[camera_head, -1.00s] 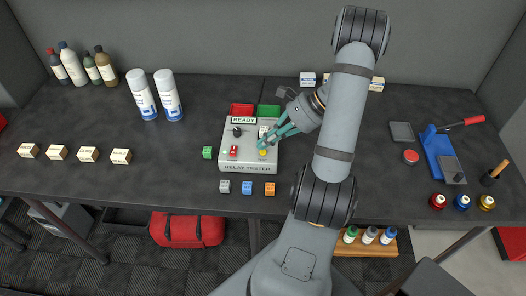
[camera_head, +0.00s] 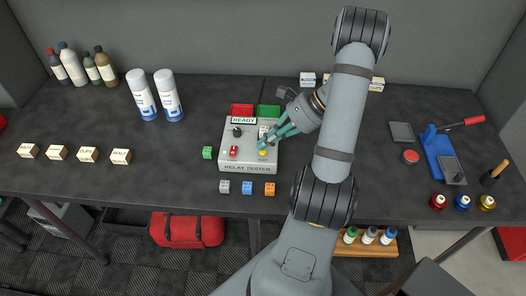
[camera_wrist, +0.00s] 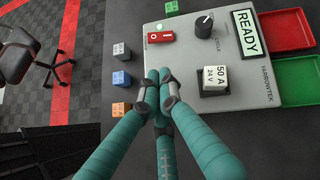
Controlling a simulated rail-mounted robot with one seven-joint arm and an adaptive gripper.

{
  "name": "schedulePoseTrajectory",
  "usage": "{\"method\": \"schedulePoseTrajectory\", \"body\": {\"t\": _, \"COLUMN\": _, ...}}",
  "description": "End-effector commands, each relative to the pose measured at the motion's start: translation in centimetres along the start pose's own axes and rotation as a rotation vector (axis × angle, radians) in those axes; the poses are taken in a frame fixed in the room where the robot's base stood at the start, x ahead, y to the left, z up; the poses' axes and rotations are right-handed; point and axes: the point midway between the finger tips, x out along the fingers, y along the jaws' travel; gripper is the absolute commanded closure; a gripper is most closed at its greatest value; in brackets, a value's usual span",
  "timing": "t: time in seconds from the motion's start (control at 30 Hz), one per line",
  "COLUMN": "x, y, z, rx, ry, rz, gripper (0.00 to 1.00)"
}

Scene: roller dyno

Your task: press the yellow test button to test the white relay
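The grey relay tester (camera_head: 233,160) sits on the dark bench, its display (camera_head: 243,120) reading READY. The yellow test button (camera_head: 263,153) shows just in front of my fingertips in the head view. In the wrist view the button is hidden behind my fingers. The white relay (camera_wrist: 215,76), marked 50 A 24 V, sits upright in the tester's black socket; it also shows in the head view (camera_head: 264,131). My gripper (camera_wrist: 158,78) has its teal fingers together and holds nothing visible. Its tips are over the tester close to the button (camera_head: 263,144); contact cannot be told.
A red switch (camera_wrist: 160,36) and a black knob (camera_wrist: 204,24) are on the tester. Grey (camera_head: 224,186), blue (camera_head: 247,188), orange (camera_head: 270,188) and green (camera_head: 207,152) blocks lie around it. Red (camera_head: 241,109) and green (camera_head: 268,111) trays are behind.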

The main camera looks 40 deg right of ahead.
Motion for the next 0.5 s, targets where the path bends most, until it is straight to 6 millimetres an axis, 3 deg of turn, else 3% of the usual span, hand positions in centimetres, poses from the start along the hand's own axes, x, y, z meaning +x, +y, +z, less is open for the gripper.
{"method": "schedulePoseTrajectory", "body": {"t": 0.5, "x": 0.54, "y": 0.21, "z": -0.49, "rx": 0.0, "ry": 0.0, "rz": 0.0, "gripper": 1.0}}
